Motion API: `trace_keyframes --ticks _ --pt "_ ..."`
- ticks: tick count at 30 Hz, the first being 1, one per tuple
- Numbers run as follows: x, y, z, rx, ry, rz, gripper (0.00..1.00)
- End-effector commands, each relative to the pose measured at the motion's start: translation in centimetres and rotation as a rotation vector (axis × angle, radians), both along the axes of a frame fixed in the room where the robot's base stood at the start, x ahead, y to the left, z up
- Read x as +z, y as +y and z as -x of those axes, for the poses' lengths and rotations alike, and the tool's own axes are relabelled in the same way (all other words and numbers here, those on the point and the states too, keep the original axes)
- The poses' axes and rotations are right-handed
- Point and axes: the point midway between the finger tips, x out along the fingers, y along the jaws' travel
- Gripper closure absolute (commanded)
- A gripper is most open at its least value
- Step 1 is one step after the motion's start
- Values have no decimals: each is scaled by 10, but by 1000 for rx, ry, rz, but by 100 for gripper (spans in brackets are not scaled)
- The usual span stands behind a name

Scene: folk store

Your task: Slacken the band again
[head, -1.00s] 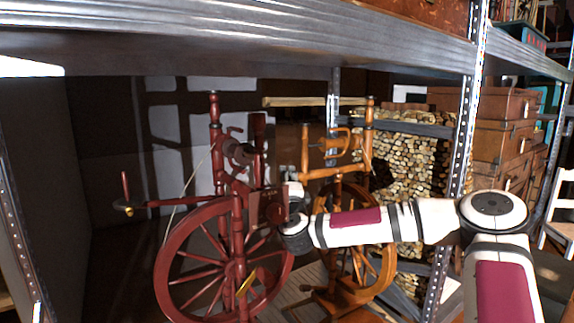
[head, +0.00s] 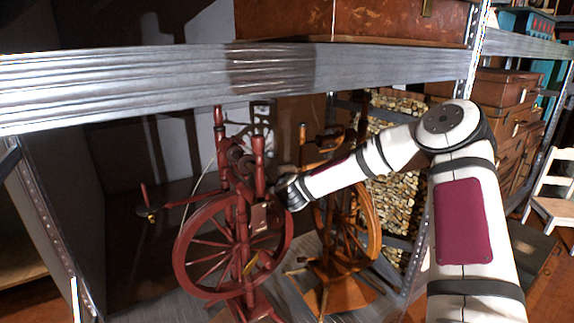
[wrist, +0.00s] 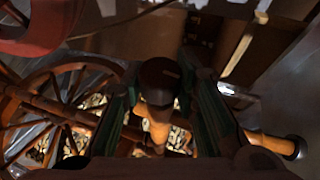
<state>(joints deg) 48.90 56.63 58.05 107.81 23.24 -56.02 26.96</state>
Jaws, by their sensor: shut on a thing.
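A dark red spinning wheel (head: 184,258) stands under the shelf in the head view. A thin pale band or cord runs at its upper left. An orange-brown spinning wheel (head: 372,232) stands behind it to the right. My gripper (wrist: 161,78) is beside the red wheel's upper right side; my wrist hides the fingertips in the head view. In the wrist view its green-lined fingers are closed around a dark round knob (wrist: 160,72), with an orange turned shaft below it. I cannot tell for certain which wheel the knob belongs to. Red wood shows at upper left.
A grey metal shelf beam (head: 130,88) crosses above the wheels, with a brown case (head: 375,20) on it. A perforated upright stands right of the bay. Stacked firewood (head: 398,205) is behind, brown chests (head: 510,110) and a white chair (head: 553,195) are to the right.

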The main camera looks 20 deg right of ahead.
Motion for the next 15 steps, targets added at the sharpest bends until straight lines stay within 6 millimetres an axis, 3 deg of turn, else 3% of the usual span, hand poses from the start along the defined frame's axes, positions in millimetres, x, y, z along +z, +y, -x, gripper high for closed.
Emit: trace_keyframes --ticks 15 --pt "1 -2 0 -2 70 7 100"
